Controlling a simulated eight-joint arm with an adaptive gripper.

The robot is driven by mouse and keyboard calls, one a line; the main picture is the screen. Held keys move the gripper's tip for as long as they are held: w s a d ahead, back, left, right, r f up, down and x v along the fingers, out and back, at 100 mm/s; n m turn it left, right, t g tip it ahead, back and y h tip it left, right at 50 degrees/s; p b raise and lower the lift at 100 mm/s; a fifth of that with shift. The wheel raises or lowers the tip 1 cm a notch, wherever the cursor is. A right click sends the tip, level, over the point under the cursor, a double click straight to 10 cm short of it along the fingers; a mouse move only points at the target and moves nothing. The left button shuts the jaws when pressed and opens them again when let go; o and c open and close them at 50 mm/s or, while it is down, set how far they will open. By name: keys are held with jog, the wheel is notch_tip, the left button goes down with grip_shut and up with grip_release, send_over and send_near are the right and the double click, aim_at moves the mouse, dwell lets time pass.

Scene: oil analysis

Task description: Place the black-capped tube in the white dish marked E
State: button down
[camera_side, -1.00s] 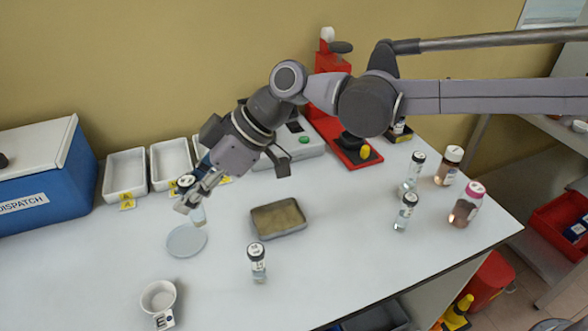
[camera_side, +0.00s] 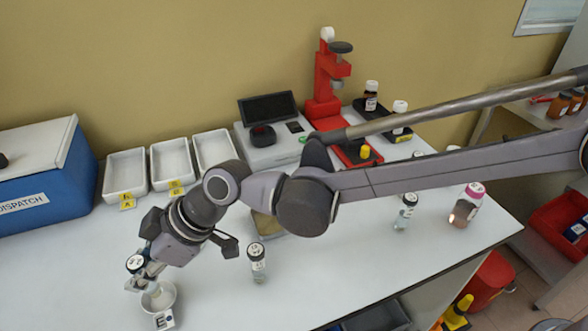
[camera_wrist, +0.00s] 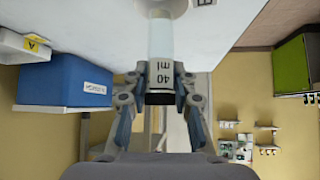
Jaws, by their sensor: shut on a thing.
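My gripper (camera_side: 143,274) is shut on a black-capped tube (camera_side: 153,289) near the front left of the bench. The small round white dish (camera_side: 170,299) has a tag (camera_side: 165,320) marked E in front. The tube's lower end is over or inside the dish; I cannot tell whether it touches the bottom. The dish also shows at the top of the wrist view (camera_wrist: 178,8).
Another dark-capped vial (camera_side: 257,264) stands right of the dish, and one (camera_side: 404,213) farther right beside a pink-capped bottle (camera_side: 466,207). White trays (camera_side: 125,174) and a blue dispatch box (camera_side: 50,185) line the back left.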

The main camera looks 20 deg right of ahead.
jog(key=shift+f, duration=1.6)
jog(key=c, duration=1.1)
grip_release()
jog(key=shift+f, duration=0.15)
jog(key=shift+d+r, duration=0.15)
jog(key=shift+r, duration=0.15)
jog(key=v, duration=1.1)
jog(key=shift+d+r, duration=0.2)
jog(key=shift+d, duration=0.05)
